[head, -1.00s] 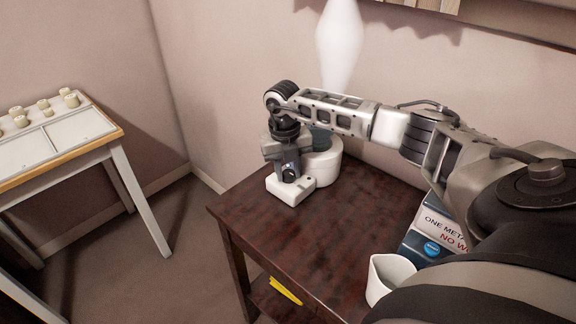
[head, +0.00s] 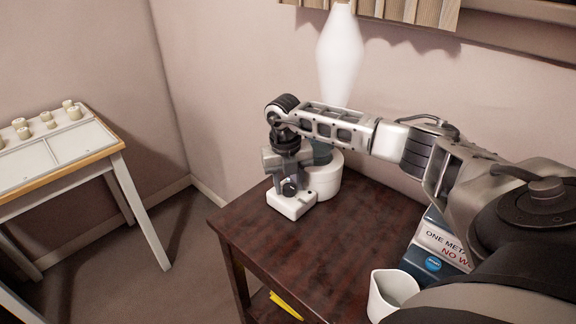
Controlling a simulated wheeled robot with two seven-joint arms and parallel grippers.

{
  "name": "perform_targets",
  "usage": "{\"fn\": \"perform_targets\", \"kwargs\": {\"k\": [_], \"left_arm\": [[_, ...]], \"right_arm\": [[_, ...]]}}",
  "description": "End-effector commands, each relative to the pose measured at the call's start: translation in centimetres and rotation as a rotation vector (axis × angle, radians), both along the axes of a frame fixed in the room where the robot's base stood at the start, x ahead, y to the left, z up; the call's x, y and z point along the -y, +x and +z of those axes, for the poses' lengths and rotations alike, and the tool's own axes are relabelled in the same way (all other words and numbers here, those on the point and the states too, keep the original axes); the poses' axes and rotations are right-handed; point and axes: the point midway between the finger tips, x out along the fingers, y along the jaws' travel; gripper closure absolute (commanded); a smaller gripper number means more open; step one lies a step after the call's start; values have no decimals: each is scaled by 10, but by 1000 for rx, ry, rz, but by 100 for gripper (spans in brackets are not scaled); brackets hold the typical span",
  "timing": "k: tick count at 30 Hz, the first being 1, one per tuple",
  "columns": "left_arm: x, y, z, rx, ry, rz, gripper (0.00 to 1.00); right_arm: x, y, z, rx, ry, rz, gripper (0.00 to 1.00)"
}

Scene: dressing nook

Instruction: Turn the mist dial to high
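The mist device has a round white body (head: 327,182) near the back left of the dark wooden table, with a low white block (head: 305,203) at its front. A small dark round knob, which looks like the mist dial (head: 289,188), shows at the block. My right gripper (head: 289,180) points down at the dial, with its fingers close around it. The fingers overlap the dial in the picture, so their grip is unclear. A white spindle-shaped form (head: 340,50), perhaps mist, rises above the device. The dial's markings are not readable. My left gripper is out of view.
The dark table (head: 300,255) is clear in front of the device. A white cup (head: 392,292) and a blue and white box (head: 435,247) with lettering stand at its right. Something yellow (head: 286,303) lies below. A pale table (head: 70,150) with several small knobs stands left.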

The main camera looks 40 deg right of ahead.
Motion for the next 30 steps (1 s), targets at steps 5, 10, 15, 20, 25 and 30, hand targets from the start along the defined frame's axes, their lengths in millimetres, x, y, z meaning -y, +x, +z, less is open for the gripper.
{"fn": "perform_targets", "kwargs": {"k": [5, 10, 15, 20, 25, 30], "left_arm": [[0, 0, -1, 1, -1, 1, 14], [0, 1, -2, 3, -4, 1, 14], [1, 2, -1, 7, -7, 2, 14], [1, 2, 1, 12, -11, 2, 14], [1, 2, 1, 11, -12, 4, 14], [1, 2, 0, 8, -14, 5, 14]], "right_arm": [[0, 2, 26, 6, -1, 0, 61], [-3, 3, 67, 8, -1, -1, 61], [-5, 4, 108, 7, 0, -1, 61], [-6, 5, 137, 6, -1, -2, 61], [-7, 5, 153, 2, 0, -2, 61], [-7, 5, 158, 2, -1, -2, 61]]}}
